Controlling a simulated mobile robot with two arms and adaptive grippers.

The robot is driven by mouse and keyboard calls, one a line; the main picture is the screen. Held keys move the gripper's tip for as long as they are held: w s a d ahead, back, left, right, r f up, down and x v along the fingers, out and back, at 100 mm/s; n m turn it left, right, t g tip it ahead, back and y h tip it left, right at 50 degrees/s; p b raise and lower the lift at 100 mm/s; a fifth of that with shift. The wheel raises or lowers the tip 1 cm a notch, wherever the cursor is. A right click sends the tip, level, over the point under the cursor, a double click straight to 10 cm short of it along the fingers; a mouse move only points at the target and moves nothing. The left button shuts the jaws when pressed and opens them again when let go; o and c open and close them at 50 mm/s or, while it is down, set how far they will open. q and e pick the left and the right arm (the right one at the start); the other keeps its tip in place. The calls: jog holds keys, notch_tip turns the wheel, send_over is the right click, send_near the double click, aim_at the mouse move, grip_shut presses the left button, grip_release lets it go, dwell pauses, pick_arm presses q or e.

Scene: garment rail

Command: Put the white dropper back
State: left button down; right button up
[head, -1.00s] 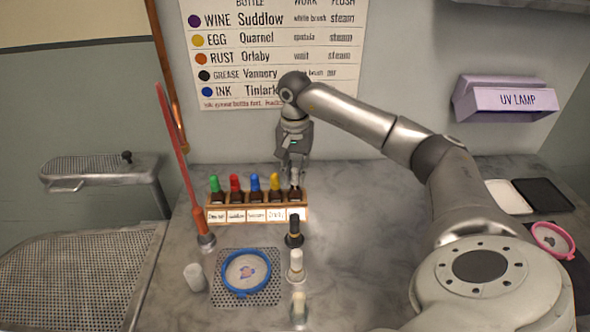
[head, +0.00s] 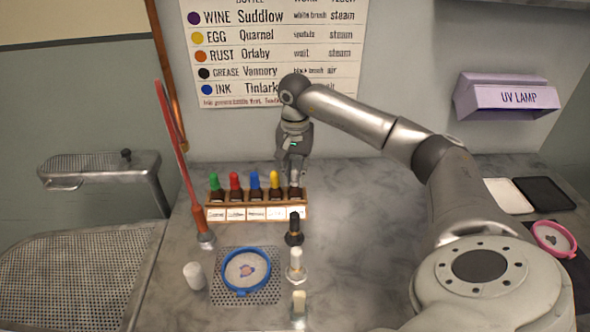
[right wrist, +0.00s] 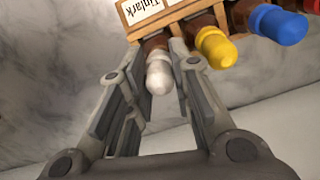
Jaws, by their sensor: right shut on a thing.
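The white dropper (right wrist: 158,72) has a pale bulb on a brown bottle and sits in the end slot of the wooden rack (right wrist: 180,14), by a label reading Tinlark. In the head view this is the right end of the rack (head: 258,222), where the dropper is mostly hidden by my right gripper (head: 294,176). My right gripper points down and is shut on the white dropper; its fingers (right wrist: 162,85) stand on both sides of the bulb in the right wrist view. My left gripper is not in view.
Yellow (head: 275,181), blue (head: 255,180), red (head: 235,180) and green (head: 214,182) droppers fill the rack's other slots. A red-hosed tool (head: 200,222) stands left.

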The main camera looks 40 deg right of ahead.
jog(key=o, duration=0.8)
jog(key=shift+r, duration=0.15)
jog(key=shift+r+p, duration=2.85)
jog(key=shift+r, duration=0.75)
